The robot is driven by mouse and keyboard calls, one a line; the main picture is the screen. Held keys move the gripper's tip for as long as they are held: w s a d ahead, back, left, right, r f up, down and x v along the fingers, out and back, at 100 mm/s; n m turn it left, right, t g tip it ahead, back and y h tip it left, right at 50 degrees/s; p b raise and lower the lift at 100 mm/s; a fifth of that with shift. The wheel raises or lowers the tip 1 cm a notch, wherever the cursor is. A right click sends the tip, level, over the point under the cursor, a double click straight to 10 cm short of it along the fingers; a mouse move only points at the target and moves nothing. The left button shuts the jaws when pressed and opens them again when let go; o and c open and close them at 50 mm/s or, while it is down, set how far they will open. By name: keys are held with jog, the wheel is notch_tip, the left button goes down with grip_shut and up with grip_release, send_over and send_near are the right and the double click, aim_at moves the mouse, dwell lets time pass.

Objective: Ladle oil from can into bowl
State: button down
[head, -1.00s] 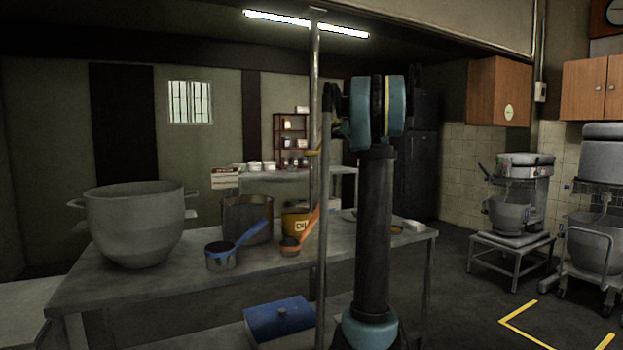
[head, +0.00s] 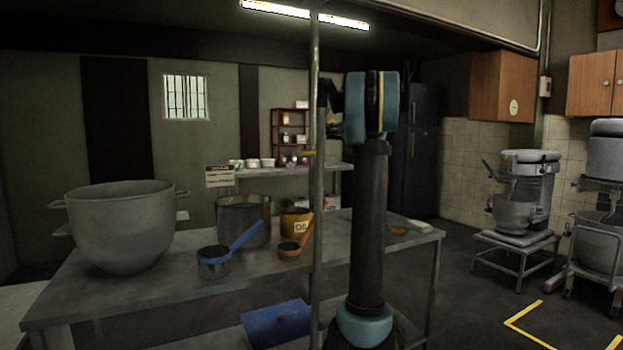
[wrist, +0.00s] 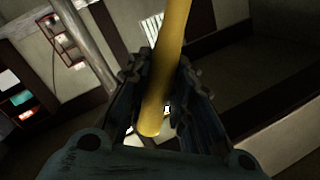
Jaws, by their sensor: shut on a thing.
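My gripper (wrist: 166,74) is shut on a yellow round handle (wrist: 172,45) in the wrist view. The handle runs between the fingers and out of the top of the picture; its far end is out of view. In the head view a mustard-yellow can labelled "OIL" (head: 293,226) stands upright on the steel table (head: 190,290). A large grey metal bowl (head: 118,230) stands at the table's left. The gripper cannot be made out clearly in the head view. A small yellow piece shows beside the metal post, but I cannot tell if it is the handle.
A steel pot (head: 232,222) stands left of the can. A blue-handled pan (head: 213,263) and an orange-handled pan (head: 288,252) lie in front. A thin metal post (head: 315,190) rises before the table. A blue box (head: 275,325) lies below. Mixers stand at the right.

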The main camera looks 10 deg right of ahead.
jog(key=a+f, duration=0.3)
jog(key=f, duration=1.1)
jog(key=s+a+f, duration=0.1)
jog(key=a+f, duration=0.3)
jog(key=f, duration=1.1)
jog(key=shift+s+f+y, duration=0.2)
jog(key=shift+f+y, duration=0.05)
jog(key=shift+y, duration=0.05)
jog(key=shift+a+f, duration=0.1)
jog(key=shift+f, duration=0.35)
notch_tip(320, 180, up, 12)
jog(key=shift+r, duration=0.15)
dwell(0.6)
